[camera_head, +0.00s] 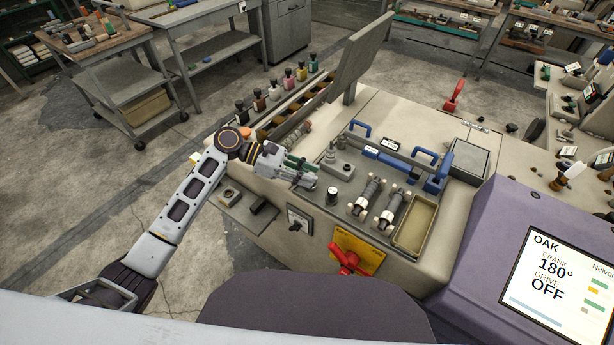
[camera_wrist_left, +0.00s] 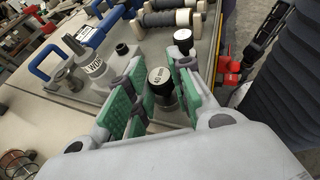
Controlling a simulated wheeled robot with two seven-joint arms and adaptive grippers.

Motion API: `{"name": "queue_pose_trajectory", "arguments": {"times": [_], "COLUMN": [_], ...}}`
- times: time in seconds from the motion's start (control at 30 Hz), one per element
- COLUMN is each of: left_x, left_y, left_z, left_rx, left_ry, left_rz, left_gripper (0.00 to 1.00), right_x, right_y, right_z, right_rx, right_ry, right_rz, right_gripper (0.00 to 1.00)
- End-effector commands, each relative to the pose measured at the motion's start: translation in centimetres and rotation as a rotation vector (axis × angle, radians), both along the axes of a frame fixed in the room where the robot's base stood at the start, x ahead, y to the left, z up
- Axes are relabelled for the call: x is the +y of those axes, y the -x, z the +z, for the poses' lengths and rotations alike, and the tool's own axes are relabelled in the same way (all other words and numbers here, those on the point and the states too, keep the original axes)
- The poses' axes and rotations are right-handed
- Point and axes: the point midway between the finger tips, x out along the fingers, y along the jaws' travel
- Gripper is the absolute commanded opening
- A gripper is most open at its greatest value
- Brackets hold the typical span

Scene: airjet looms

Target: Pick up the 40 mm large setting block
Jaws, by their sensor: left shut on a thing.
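In the head view my left gripper (camera_head: 304,181) is over the near left part of the grey tray top, and the block is hidden by the fingers. Whether its base touches the tray cannot be told. My right gripper is not in view.
Roller-like parts (camera_head: 370,195), a blue-handled tool (camera_head: 390,158) and an empty tan bin (camera_head: 415,224) share the tray. A red knob (camera_head: 348,260) is on the front, and a purple display console (camera_head: 545,270) stands right.

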Motion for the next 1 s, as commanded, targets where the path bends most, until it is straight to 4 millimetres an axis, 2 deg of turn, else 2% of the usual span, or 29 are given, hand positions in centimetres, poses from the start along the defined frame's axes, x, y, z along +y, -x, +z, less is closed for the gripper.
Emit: {"name": "queue_pose_trajectory", "arguments": {"times": [0.27,0.6,0.8,1.0], "left_x": [0.0,0.0,0.0,0.0], "left_y": [-0.1,-0.1,0.0,0.0], "left_z": [3.2,8.1,9.4,9.6], "left_rx": [-0.004,-0.004,-0.001,-0.001], "left_ry": [0.001,0.001,0.001,0.001], "left_rz": [0.0,-0.001,0.001,0.0], "left_gripper": [0.0,0.0,0.0,0.0], "right_x": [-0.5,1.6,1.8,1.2], "right_y": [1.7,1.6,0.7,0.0], "right_z": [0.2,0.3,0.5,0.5], "right_rx": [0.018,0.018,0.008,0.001], "right_ry": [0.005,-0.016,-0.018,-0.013], "right_rz": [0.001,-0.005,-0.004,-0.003], "right_gripper": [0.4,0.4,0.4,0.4]}}
